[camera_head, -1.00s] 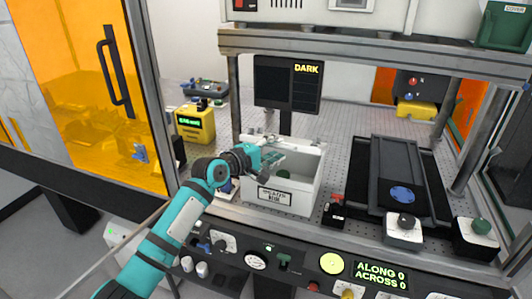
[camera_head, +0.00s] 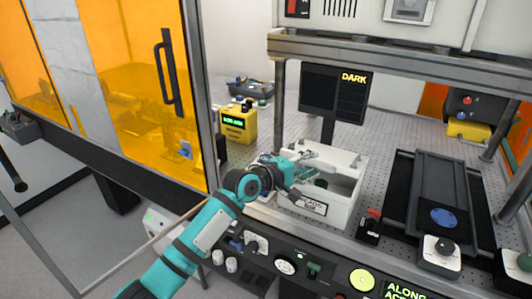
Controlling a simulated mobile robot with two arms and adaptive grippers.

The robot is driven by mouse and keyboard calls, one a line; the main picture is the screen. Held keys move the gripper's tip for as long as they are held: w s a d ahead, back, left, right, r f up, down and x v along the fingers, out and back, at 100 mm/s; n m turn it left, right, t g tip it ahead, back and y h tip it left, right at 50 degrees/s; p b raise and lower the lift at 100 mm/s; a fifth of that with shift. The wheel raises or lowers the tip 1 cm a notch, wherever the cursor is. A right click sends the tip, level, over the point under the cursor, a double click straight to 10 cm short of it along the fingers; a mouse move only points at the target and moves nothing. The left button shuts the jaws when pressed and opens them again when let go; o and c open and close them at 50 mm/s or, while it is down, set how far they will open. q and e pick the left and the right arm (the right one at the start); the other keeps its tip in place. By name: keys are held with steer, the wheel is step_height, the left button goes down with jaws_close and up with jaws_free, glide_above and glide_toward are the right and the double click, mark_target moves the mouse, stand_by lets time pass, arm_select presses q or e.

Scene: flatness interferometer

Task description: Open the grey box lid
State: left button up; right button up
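The pale grey box (camera_head: 338,206) with a dark-framed label on its front stands on the perforated bench, right of the picture's middle. Its top looks open at the right, where a dark green round thing (camera_head: 321,183) shows inside. A pale strip with a small fitting (camera_head: 330,157) runs along its back edge; I cannot tell whether this is the lid. My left gripper (camera_head: 304,174) is over the box's left side, and hides part of it. Its fingertips are too small and overlapped to tell open from shut, or whether they touch the box. My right gripper is not in view.
A dark monitor (camera_head: 335,92) reading DARK stands behind the box. A yellow meter (camera_head: 238,124) is behind and left. A black sliding stage (camera_head: 436,191) lies to the right. A metal frame post (camera_head: 278,101) and an orange door (camera_head: 135,85) stand left.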

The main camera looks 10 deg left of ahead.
arm_select(q)
steer(key=s+a+r+p, duration=0.8)
steer(key=s+a, duration=0.2)
steer(key=s, duration=0.1)
steer(key=shift+a, duration=0.3)
stand_by(1.3)
steer(key=shift+s, duration=0.1)
